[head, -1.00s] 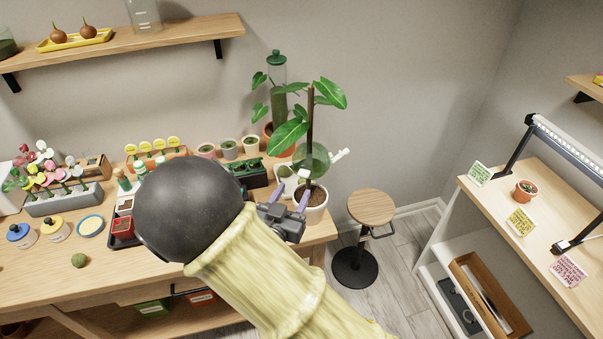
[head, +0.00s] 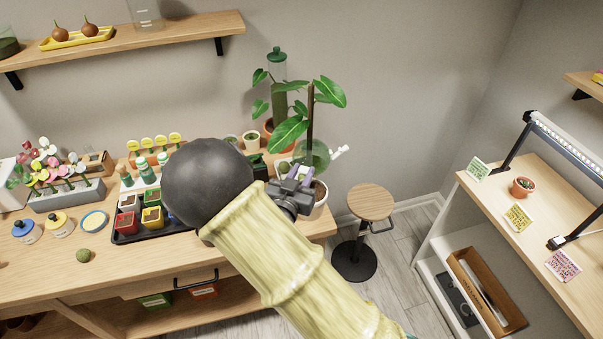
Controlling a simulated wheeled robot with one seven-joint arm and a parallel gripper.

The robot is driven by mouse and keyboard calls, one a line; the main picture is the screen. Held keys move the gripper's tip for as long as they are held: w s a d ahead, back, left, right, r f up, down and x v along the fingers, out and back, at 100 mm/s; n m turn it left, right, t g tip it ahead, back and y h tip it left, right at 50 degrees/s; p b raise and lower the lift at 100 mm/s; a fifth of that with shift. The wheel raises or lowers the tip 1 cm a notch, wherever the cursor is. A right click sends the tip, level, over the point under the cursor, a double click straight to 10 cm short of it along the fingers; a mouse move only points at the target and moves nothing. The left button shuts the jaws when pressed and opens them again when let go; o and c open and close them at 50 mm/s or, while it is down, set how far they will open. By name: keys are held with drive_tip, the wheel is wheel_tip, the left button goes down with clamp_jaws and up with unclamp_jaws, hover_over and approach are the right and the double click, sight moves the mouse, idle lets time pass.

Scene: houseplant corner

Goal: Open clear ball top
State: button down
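The clear ball (head: 316,153) is a greenish see-through sphere around the stem of a tall leafy plant (head: 309,118) at the back right corner of the table. A white stick-like part (head: 341,152) juts out from its right side. The plant stands in a white pot (head: 320,205), partly hidden by my gripper. My gripper (head: 295,171) is just below and left of the ball, its two purple-grey fingers apart and pointing up towards it. I see nothing between the fingers. I cannot tell whether they touch the ball. The ball's lower left is partly covered.
A black tray of small pots (head: 152,217) is left of my arm on the table (head: 60,275).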

drive_tip(key=shift+w+r, duration=0.1)
drive_tip(key=shift+r, duration=0.15)
